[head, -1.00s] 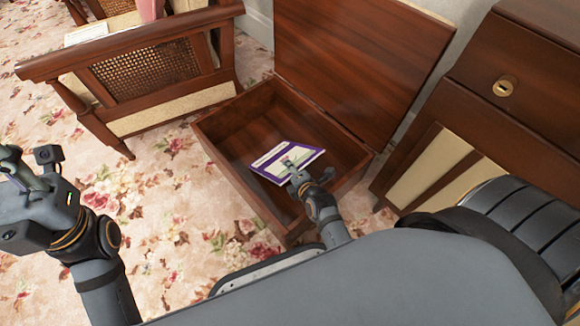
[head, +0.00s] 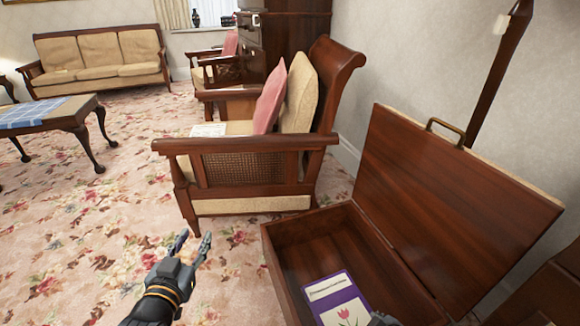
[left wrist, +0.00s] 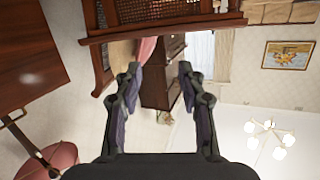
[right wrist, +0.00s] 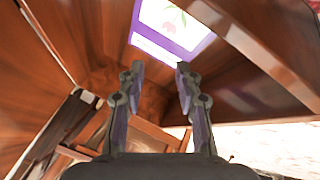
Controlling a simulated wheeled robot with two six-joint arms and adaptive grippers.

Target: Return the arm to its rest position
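A purple-and-white booklet with a pink tulip (head: 337,298) lies inside the open wooden chest (head: 292,232). It also shows in the right wrist view (right wrist: 172,24), beyond the fingertips and not between them. My right gripper (right wrist: 158,72) is open and empty, low at the chest, with the chest's wood around it. In the head view only a small grey part of it shows at the bottom edge, beside the booklet. My left gripper (head: 194,243) is open and empty over the carpet, left of the chest. Its spread fingers also show in the left wrist view (left wrist: 160,70).
The raised chest lid (head: 440,215) stands on the right, near the wall. A wooden armchair with cushions (head: 250,165) stands just beyond the chest. A low table with a blue cloth (head: 45,113) and a sofa (head: 100,62) are farther left. Carpet between them is clear.

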